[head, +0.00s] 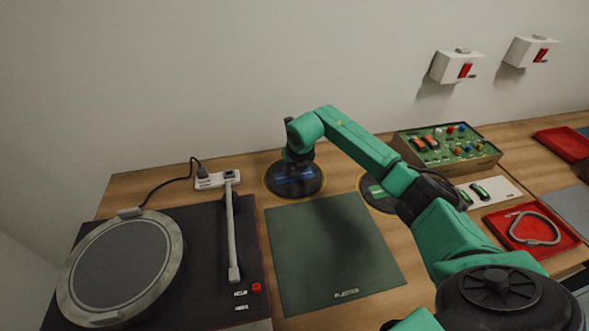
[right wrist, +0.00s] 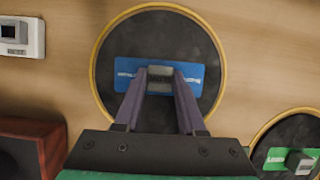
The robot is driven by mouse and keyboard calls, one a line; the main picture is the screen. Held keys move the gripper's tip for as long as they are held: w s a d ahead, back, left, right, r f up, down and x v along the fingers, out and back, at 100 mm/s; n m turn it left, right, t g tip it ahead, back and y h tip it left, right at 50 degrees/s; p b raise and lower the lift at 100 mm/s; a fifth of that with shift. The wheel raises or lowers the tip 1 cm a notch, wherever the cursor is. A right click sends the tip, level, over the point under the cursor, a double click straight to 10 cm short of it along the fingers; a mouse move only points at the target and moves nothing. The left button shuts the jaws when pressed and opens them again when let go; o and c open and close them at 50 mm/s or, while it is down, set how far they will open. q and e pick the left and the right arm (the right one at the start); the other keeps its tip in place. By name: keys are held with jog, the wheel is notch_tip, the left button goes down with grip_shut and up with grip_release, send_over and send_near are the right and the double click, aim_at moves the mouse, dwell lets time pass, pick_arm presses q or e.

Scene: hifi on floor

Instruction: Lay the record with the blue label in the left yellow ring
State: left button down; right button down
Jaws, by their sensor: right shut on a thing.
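The black record with the blue label (head: 310,187) lies within the left yellow ring (head: 267,186) at the back of the table. In the right wrist view the record (right wrist: 160,35) fills the ring (right wrist: 94,62), and the yellow edge shows around its far side and both sides. My right gripper (head: 297,164) is directly above its middle. In the right wrist view the fingers (right wrist: 159,80) are shut on the grey block at the centre of the blue label. Whether the record rests fully on the wood is hard to tell. My left gripper is out of view.
A record with a green label (head: 376,191) lies in another yellow ring to the right, partly behind my arm. A green mat (head: 335,255) lies in front, with a turntable (head: 120,265) at left. A power strip (head: 217,181) is left of the ring; a button box (head: 450,147) stands right.

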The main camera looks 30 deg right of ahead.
jog(key=shift+c, duration=2.1)
grip_release()
jog(key=w+p+v, duration=0.1)
jog(key=p+v, duration=0.2)
jog(key=v, duration=1.7)
jog(key=shift+w+d+r+p, duration=0.25)
jog(key=shift+w+r+p, duration=0.1)
jog(key=shift+r, duration=0.1)
